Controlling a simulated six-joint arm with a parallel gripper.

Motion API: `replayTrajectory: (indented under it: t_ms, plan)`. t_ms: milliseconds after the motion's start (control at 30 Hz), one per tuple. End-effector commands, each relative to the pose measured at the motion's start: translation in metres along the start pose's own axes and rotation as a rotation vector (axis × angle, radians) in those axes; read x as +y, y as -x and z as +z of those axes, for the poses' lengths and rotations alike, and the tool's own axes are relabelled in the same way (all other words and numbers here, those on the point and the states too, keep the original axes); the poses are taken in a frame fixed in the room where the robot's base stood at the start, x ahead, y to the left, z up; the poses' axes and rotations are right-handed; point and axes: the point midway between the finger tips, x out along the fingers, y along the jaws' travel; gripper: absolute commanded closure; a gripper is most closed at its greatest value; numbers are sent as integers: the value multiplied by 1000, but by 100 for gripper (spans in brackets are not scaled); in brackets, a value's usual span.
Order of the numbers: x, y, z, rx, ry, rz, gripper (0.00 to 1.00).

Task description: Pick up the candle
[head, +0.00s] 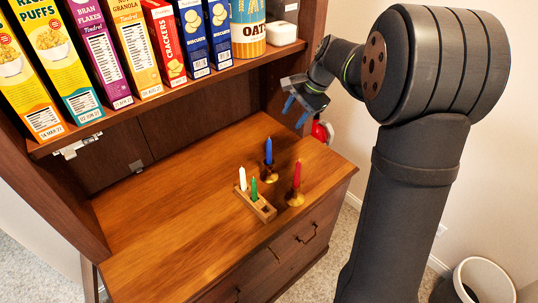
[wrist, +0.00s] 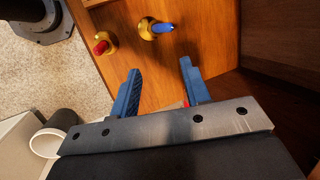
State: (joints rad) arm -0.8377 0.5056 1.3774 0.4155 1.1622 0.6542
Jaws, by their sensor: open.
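Several candles stand on the wooden cabinet top (head: 170,220). A blue candle (head: 268,152) and a red candle (head: 297,175) each stand upright in a brass holder. A white candle (head: 242,178) and a green candle (head: 254,189) stand in a small wooden block (head: 263,208). My gripper (head: 295,112) is open and empty, above and to the right of the blue candle. In the wrist view, my open fingers (wrist: 158,72) point toward the blue candle (wrist: 163,28), which lies beyond the tips. The red candle (wrist: 101,47) is to its left. The white and green candles are outside the wrist view.
A shelf (head: 190,80) above the cabinet top holds cereal boxes (head: 95,45), cracker boxes and an oats canister (head: 248,28). A partly hidden red object (head: 321,131) shows below my gripper. A white bin (head: 483,281) stands at lower right. The left cabinet top is clear.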

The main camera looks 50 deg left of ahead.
Motion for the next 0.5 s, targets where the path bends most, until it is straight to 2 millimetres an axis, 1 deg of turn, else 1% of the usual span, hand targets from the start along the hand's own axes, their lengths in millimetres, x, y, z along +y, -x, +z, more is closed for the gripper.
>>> replayTrajectory:
  t_ms: [167,267,367,500]
  plan:
    - [0,-1,0,0,-7,2,57]
    - [-2,-5,1,4,-50,17,57]
    - [-5,-15,3,16,-152,50,57]
    - [-10,-33,6,55,-360,107,57]
